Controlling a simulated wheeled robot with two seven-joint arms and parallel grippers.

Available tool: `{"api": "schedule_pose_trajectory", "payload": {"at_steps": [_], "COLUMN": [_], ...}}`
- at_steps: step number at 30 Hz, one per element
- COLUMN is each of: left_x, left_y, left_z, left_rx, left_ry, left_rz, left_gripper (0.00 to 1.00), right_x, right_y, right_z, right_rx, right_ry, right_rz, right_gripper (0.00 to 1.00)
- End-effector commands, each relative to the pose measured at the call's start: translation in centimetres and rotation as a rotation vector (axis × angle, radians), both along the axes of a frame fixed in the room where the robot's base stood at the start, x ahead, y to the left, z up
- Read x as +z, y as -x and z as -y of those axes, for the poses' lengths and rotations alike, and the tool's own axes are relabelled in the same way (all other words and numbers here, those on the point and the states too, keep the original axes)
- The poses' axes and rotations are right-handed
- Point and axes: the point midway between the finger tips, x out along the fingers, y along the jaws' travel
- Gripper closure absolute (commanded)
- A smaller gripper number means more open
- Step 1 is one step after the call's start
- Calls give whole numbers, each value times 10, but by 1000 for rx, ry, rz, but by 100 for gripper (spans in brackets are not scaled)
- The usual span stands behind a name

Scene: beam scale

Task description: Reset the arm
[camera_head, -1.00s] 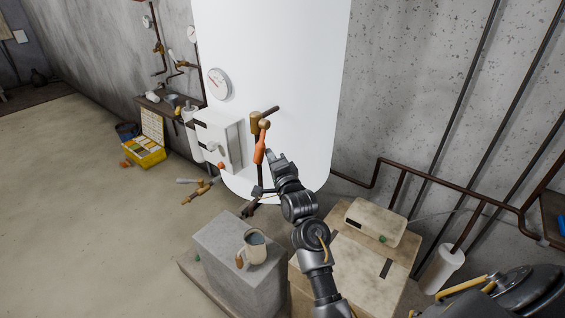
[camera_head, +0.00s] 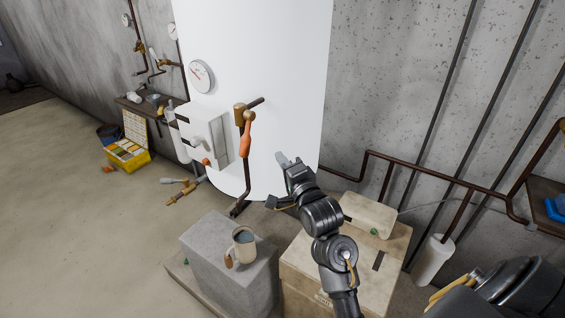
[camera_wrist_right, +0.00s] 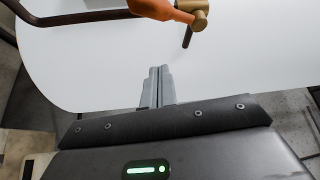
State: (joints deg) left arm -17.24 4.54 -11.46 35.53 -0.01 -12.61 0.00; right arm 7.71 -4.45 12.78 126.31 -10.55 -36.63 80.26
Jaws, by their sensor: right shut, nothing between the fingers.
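My right gripper (camera_head: 284,160) is raised in front of the white tank (camera_head: 250,60), to the right of the valve. Its fingers are together and empty; they also show closed in the right wrist view (camera_wrist_right: 158,86). The valve's orange handle (camera_head: 246,139) hangs down from a brass body (camera_head: 240,114) on a brown pipe. In the right wrist view the orange handle (camera_wrist_right: 150,8) is at the top edge, apart from the fingertips. My left gripper is not in view.
A grey block (camera_head: 205,255) carries a mug (camera_head: 243,246) with liquid in it. A cardboard box (camera_head: 310,262) beside it holds a pale device (camera_head: 368,212). A yellow case (camera_head: 128,157) lies on the floor at left. Brown pipes (camera_head: 430,168) run along the right wall.

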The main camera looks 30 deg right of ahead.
Motion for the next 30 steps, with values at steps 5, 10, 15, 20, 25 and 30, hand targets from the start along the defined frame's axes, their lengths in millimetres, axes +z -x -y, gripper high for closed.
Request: {"api": "schedule_pose_trajectory", "payload": {"at_steps": [5,10,15,20,25,30], "left_x": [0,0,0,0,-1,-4], "left_y": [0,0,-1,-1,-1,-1], "left_z": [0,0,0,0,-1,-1], "left_rx": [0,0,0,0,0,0], "left_ry": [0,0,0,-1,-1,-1], "left_rz": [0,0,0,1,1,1], "left_gripper": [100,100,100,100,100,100], "right_x": [0,0,1,-14,-114,-244], "right_y": [0,0,0,-10,-45,-45], "right_z": [0,0,0,2,-15,-37], "right_rx": [0,0,-6,-33,15,128], "right_ry": [0,0,47,250,528,760], "right_rz": [0,0,0,-19,-186,-377], "right_gripper": [100,100,100,100,100,100]}}
